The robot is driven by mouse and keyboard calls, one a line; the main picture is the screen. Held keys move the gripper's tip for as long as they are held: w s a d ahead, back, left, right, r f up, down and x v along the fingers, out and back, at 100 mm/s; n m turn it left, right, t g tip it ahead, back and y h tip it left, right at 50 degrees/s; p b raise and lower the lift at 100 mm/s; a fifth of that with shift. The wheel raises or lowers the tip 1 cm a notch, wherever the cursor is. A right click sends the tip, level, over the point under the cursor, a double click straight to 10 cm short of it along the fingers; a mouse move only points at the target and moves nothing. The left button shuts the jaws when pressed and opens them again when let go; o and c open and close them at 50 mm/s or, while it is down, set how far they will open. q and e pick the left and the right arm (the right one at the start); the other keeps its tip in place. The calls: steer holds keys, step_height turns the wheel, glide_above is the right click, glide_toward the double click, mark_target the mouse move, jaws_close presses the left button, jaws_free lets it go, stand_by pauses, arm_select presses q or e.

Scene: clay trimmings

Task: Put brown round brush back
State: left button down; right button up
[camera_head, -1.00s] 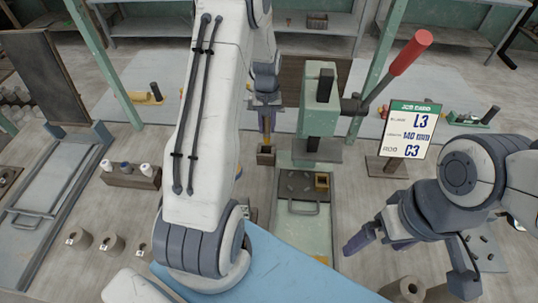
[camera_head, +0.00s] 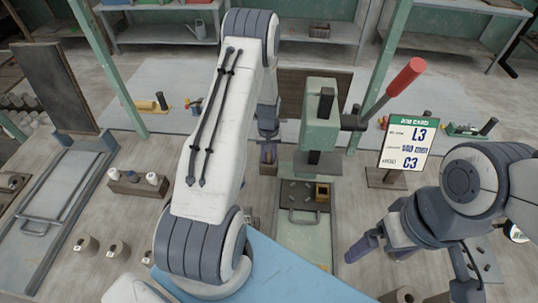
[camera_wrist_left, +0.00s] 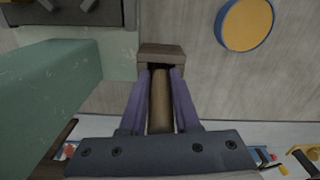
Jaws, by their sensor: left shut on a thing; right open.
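The brown round brush (camera_wrist_left: 160,100) shows in the left wrist view as a brown cylinder between the two purple fingers of my left gripper (camera_wrist_left: 161,76), which is shut on it. Its far end meets the dark opening of a small wooden block (camera_wrist_left: 162,54); I cannot tell how deep it sits. In the head view my left gripper (camera_head: 268,150) is just above that block (camera_head: 268,168), and the brush is mostly hidden. My right gripper (camera_head: 378,250) is open and empty at the lower right, away from the block.
A green press (camera_head: 320,115) with a red-handled lever (camera_head: 408,62) stands close right of the block. A metal tray (camera_head: 305,240) lies in front of it. A job card (camera_head: 407,143) stands further right. A round yellow-topped disc (camera_wrist_left: 248,24) is near the block.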

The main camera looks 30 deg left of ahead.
arm_select(q)
steer(key=c, duration=0.6)
jaws_free()
steer(key=shift+f, duration=0.1)
steer(key=shift+c, duration=0.2)
step_height(320, 180, up, 12)
steer(key=b, duration=0.4)
steer(key=shift+f, duration=0.15)
steer(key=shift+r, duration=0.35)
